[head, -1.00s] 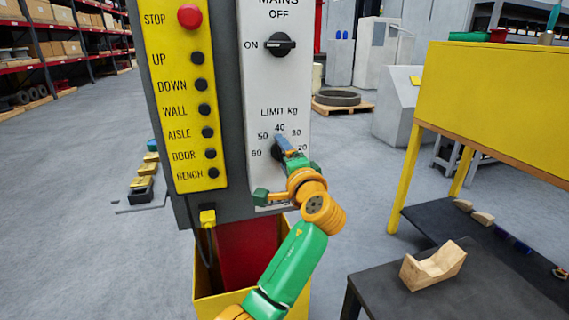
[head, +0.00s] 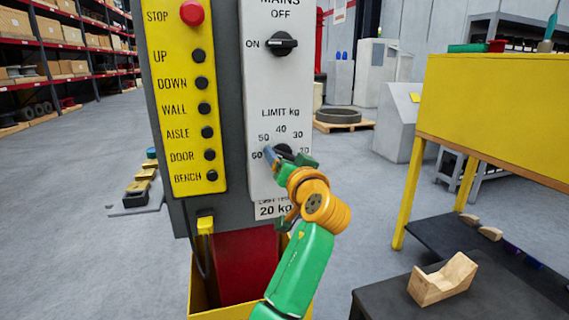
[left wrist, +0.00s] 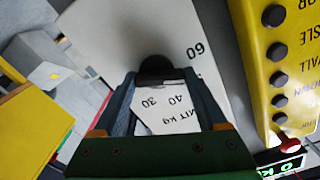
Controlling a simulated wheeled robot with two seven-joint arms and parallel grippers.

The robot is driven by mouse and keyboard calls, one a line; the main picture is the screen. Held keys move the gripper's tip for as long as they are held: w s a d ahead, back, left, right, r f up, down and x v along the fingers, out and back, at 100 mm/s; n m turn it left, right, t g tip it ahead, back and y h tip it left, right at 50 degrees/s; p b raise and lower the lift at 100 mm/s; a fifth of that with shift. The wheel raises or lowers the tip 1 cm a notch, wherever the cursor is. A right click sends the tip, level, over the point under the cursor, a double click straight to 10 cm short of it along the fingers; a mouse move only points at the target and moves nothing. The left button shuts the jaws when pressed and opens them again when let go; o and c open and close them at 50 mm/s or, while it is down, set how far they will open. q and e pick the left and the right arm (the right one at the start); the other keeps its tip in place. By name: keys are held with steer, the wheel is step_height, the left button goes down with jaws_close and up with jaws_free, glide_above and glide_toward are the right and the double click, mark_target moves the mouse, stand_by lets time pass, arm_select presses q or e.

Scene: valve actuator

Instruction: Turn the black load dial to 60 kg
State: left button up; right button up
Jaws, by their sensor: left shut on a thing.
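The black load dial (head: 284,149) sits under the "LIMIT kg" scale on the white panel (head: 258,100), partly hidden by my left gripper (head: 272,155). Its blue finger lies toward the left of the dial, between the 50 and 60 marks, closer to 60. In the left wrist view the dial (left wrist: 157,69) shows as a dark rounded end between the two fingertips of my left gripper (left wrist: 160,82), which is shut on it. The dial's pointer mark is not clear. My right gripper is out of view.
A black mains switch (head: 281,43) is higher on the white panel. A yellow button strip (head: 184,100) with a red STOP button (head: 192,13) stands left of it. A "20 kg" label (head: 277,210) is below the dial. A yellow-sided bench (head: 490,100) stands at right.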

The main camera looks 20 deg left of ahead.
arm_select(q)
steer(key=n, duration=0.2)
steer(key=n+b, duration=0.1)
steer(key=n, duration=0.1)
steer(key=shift+f+n, duration=0.2)
steer(key=shift+n, duration=0.2)
stand_by(0.4)
